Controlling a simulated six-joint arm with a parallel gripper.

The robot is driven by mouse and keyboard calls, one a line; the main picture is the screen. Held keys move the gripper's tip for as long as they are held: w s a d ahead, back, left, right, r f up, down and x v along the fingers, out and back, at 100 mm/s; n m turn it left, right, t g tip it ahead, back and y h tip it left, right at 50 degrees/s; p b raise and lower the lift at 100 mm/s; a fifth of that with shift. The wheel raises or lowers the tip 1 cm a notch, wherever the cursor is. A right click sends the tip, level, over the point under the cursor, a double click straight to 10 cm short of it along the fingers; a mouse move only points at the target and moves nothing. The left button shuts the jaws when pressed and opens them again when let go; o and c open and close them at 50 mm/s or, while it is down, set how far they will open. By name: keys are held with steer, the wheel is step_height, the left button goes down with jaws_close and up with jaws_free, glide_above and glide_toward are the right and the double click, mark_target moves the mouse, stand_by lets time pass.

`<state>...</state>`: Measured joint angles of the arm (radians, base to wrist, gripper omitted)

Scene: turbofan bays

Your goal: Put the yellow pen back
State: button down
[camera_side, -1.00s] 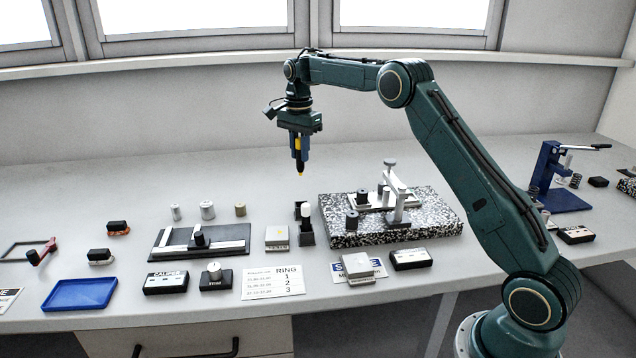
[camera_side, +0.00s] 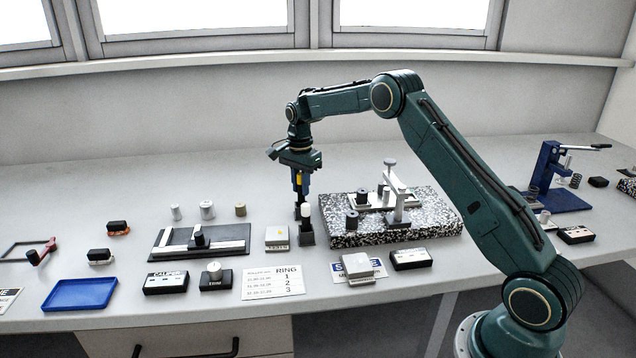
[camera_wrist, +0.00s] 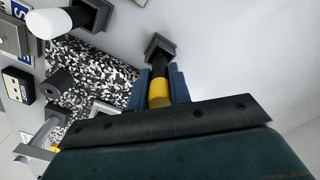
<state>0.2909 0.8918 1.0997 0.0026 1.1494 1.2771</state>
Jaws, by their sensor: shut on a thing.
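The yellow pen (camera_wrist: 158,92), yellow with a dark section, is held between the blue fingers of my gripper (camera_wrist: 160,88). In the side view the pen (camera_side: 299,180) points down, upright in my gripper (camera_side: 300,187). Its lower end is at a small black holder (camera_side: 299,211), which also shows in the wrist view (camera_wrist: 159,47). In the wrist view the pen's tip is hidden at the holder's opening; I cannot tell how deep it sits. A second black holder (camera_side: 307,238) with a white-topped pen (camera_side: 306,211) stands just in front.
A speckled granite block (camera_side: 430,234) with a gauge stand is close on the right. A grey block (camera_side: 277,237) and a black plate with slide (camera_side: 190,241) lie to the left. A blue tray (camera_side: 79,295) is at front left. The bench behind is clear.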

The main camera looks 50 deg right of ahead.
steer(key=shift+f, duration=1.2)
steer(key=shift+f, duration=0.15)
steer(key=c, duration=1.3)
jaws_free()
step_height(320, 180, up, 12)
steer(key=shift+f, duration=0.1)
steer(key=shift+r, duration=0.3)
